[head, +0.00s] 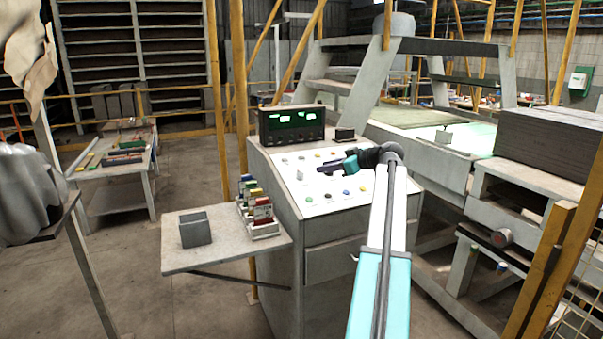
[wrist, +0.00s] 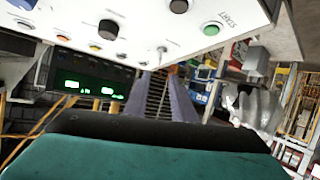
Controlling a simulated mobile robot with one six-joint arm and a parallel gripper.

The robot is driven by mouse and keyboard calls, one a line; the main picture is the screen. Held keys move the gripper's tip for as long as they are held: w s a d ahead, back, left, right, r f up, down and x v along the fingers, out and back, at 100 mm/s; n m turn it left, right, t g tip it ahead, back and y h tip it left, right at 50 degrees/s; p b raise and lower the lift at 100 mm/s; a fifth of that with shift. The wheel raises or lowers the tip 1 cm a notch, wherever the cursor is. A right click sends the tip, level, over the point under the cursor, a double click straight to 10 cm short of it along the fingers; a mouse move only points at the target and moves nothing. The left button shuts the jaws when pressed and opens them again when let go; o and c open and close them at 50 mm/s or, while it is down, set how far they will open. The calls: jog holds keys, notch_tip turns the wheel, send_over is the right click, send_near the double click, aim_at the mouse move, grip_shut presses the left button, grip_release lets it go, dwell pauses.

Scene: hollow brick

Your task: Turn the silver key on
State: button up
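The silver key (wrist: 162,50) is a small, thin piece standing out from the white control panel (wrist: 140,22), in the upper middle of the wrist view. In the head view a small silver piece (head: 299,175) on the sloped panel, left of my gripper, looks like the same key. My gripper (head: 325,172) hovers close over the panel. In the wrist view my gripper (wrist: 160,82) shows two grey fingers with a gap between them. The key is just beyond the fingertips and appears apart from them. Nothing is held.
Coloured buttons, including a green START button (wrist: 211,29) and a black knob (wrist: 109,29), surround the key. A black display box (head: 292,123) with green digits stands at the panel's back. A side shelf (head: 225,245) holds a grey block (head: 195,230) and several small coloured containers.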

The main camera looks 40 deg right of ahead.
aim_at(300, 172)
jog(key=p+x, duration=0.3)
jog(key=x, duration=1)
jog(key=shift+w+f+p, duration=0.2)
jog(key=shift+w+p, duration=0.05)
jog(key=shift+p, duration=0.1)
grip_shut()
jog(key=shift+d, duration=0.1)
